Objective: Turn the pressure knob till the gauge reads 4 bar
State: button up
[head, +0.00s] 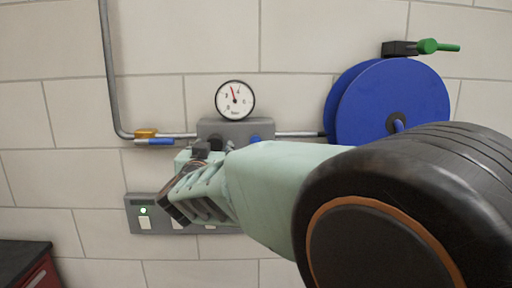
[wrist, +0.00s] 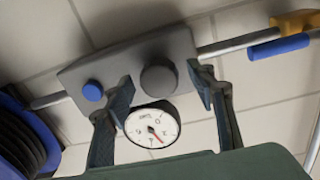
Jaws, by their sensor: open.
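The gauge (head: 235,100) is a round white dial above a grey regulator block (head: 240,128) on the wall. Its red needle points up and slightly left in the head view; the digits are too small to read surely. In the wrist view the gauge (wrist: 153,128) appears upside down below the block. The round grey pressure knob (wrist: 158,80) is on the block's front; my gripper hides most of it in the head view. My gripper (wrist: 160,74) is open, one finger on either side of the knob; I cannot tell whether either finger touches it.
A blue button (head: 255,139) is on the block, right of my gripper. A pipe (head: 180,135) with a blue-handled valve (head: 155,140) runs left. A blue hose reel (head: 385,105) is at right. A grey switch panel (head: 145,215) is below. A red cabinet (head: 42,280) stands lower left.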

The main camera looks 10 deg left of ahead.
jog(key=shift+c, duration=0.2)
jog(key=c, duration=1.1)
jog(key=shift+m, duration=0.3)
jog(key=m+b, duration=0.1)
jog(key=m, duration=0.2)
jog(key=shift+r+m+g+b, duration=0.1)
jog(key=shift+m+g+b, duration=0.4)
jog(key=shift+m, duration=1)
